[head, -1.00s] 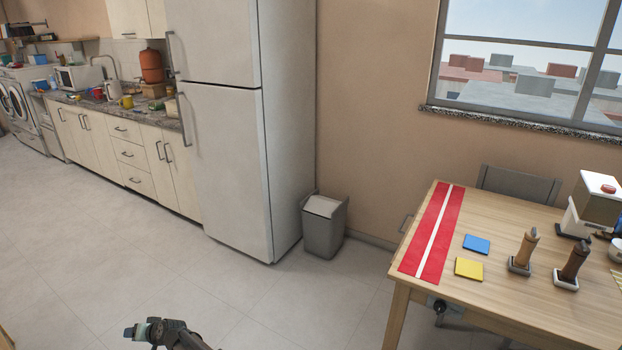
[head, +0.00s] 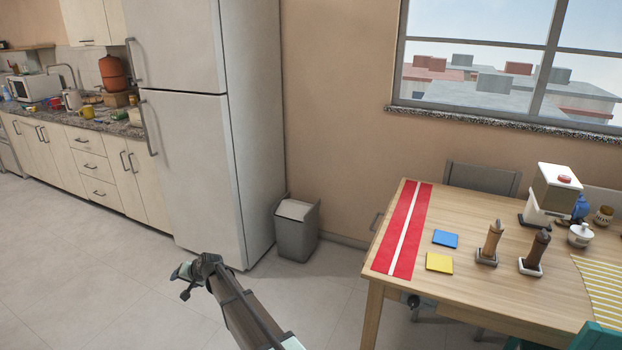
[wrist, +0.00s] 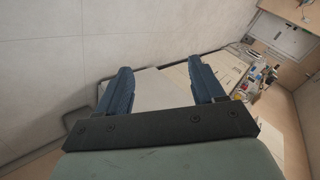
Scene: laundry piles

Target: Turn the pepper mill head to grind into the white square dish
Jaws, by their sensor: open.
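Two pepper-mill-like grinders stand upright on the wooden table in the head view. The light wood mill (head: 492,240) stands in a small square dish (head: 486,259) that looks greyish. The dark brown mill (head: 537,249) stands just right of it in a square dish with a white rim (head: 530,271). My gripper (head: 184,278) is in front of the fridge, well left of the table and far from both mills. In the wrist view my gripper (wrist: 160,78) is open, with nothing between its blue fingers. The wrist view shows neither mill.
The table (head: 450,305) carries a red striped runner (head: 391,235), a blue square (head: 445,239), a yellow square (head: 439,262), a white-and-beige appliance (head: 553,195) and a sugar-bowl-like pot (head: 580,235). A chair (head: 482,178) stands behind. A grey bin (head: 296,235) is beside the fridge (head: 195,140). The floor left is clear.

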